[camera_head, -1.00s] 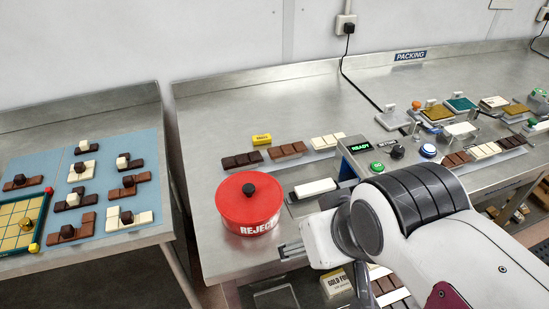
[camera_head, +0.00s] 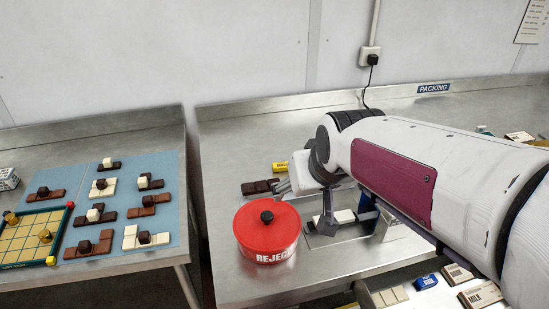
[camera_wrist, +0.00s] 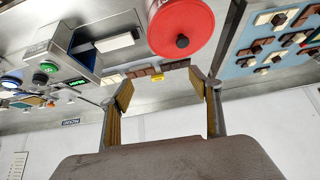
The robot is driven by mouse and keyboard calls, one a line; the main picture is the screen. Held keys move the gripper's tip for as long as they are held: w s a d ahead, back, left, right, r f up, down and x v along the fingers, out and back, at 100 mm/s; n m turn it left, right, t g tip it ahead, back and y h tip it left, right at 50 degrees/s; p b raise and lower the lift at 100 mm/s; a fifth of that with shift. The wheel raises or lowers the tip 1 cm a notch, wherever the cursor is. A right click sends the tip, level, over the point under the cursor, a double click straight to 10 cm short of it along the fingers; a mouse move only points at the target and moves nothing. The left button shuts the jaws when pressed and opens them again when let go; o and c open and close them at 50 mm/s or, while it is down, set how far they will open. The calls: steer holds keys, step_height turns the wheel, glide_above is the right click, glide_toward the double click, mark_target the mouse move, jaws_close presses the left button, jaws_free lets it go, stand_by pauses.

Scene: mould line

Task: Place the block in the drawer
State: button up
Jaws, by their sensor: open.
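My gripper (camera_wrist: 162,82) is open, with nothing between its two yellow-padded fingers. A small yellow block (camera_wrist: 157,77) lies on the bench beyond the fingertips in the wrist view; it also shows in the head view (camera_head: 279,167). It is apart from the gripper, beside the row of chocolate bars. In the head view, my gripper (camera_head: 305,207) hangs above the bench just right of the red pot, and my arm hides much of the bench.
A red reject pot (camera_head: 267,232) with a black knob stands close to my gripper. A dark chocolate bar (camera_head: 258,188) lies behind it. A blue mat (camera_head: 120,222) with several chocolate pieces covers the left table. Boxes and bars sit below the bench front at lower right.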

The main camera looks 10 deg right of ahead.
steer(key=w+d+f+t, duration=0.1)
steer(key=w+f, duration=0.1)
steer(key=w, duration=0.5)
steer(key=w+d+f, duration=0.1)
steer(key=w+f, duration=0.2)
steer(key=w, duration=0.5)
steer(key=t, duration=0.1)
glide_toward(282, 164)
steer(key=shift+w+a+m, duration=0.15)
steer(key=shift+w+m, duration=0.05)
steer(key=shift+m, duration=0.1)
steer(key=shift+w+f+h, duration=0.2)
steer(key=shift+w+h, duration=0.05)
steer(key=shift+h, duration=0.05)
steer(key=shift+x, duration=1.25)
steer(key=shift+f, duration=0.1)
steer(key=shift+x, duration=2.5)
steer(key=shift+s+f, duration=0.1)
steer(key=shift+f, duration=0.05)
steer(key=c, duration=1.1)
